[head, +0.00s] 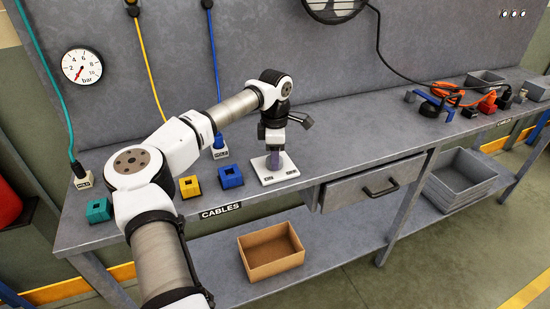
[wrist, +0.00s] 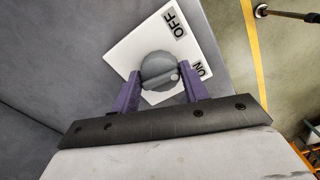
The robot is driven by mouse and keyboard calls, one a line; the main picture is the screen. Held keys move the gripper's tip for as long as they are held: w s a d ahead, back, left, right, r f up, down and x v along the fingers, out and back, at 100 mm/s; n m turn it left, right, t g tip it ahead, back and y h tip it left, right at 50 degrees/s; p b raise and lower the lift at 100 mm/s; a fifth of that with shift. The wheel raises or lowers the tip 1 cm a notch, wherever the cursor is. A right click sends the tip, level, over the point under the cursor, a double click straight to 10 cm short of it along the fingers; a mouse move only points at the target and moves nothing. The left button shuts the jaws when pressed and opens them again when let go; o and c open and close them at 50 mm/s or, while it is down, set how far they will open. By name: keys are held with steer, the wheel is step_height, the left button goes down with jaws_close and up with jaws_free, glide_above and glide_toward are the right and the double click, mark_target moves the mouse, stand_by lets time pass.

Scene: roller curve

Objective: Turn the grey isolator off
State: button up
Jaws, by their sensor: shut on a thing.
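The grey isolator is a round grey knob (wrist: 158,71) on a white plate (wrist: 128,50) marked OFF and ON. In the wrist view its small pale mark lies on the right side of the knob, towards the ON label (wrist: 198,69). The OFF label (wrist: 174,21) is above, away from the mark. My gripper (wrist: 160,84) has its purple fingers on either side of the knob, shut on it. In the head view my gripper (head: 273,160) points down over the white plate (head: 286,174) on the bench, and its fingers hide most of the knob.
Blue (head: 230,177), yellow (head: 189,186) and teal (head: 98,210) blocks stand left of the plate on the bench (head: 340,160). A drawer (head: 370,187) is below right. A cardboard box (head: 270,250) sits on the lower shelf.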

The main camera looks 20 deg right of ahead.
steer(key=n+b, duration=0.1)
steer(key=n, duration=0.4)
steer(key=shift+n, duration=0.4)
steer(key=n+b, duration=0.1)
steer(key=n, duration=0.3)
steer(key=shift+w+n, duration=0.1)
steer(key=shift+n, duration=0.3)
steer(key=o, duration=1)
steer(key=shift+b, duration=0.3)
step_height(320, 180, up, 14)
steer(key=b, duration=0.2)
steer(key=shift+f, duration=0.1)
